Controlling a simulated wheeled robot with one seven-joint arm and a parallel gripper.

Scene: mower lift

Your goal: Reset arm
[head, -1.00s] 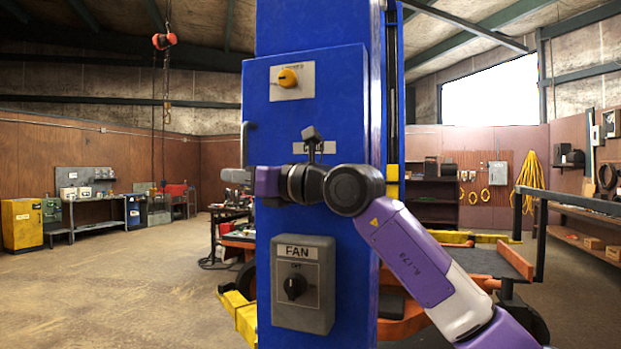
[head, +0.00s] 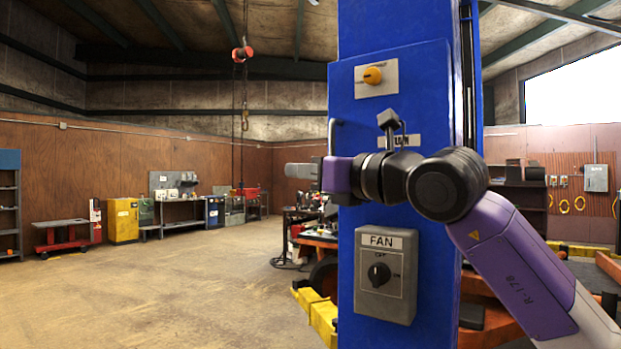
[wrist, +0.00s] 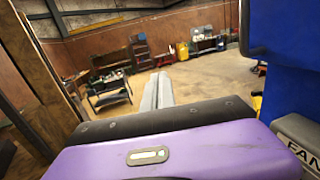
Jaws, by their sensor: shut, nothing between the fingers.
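My gripper (head: 292,169) is at the end of my purple and black arm in the head view. It points left, past the left edge of the blue post's cabinet. In the wrist view its grey fingers (wrist: 157,90) lie together and point out over the floor, with nothing between them. My arm crosses in front of the blue cabinet (head: 430,205) and covers part of its face, including part of a label. I cannot tell whether the arm touches the cabinet.
The cabinet carries an orange knob (head: 373,75), a handle (head: 332,135) and a grey FAN switch box (head: 386,275) below my wrist. Orange and yellow lift parts (head: 318,315) stand behind the post. Open floor (head: 170,290) lies to the left. Benches line the far wall.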

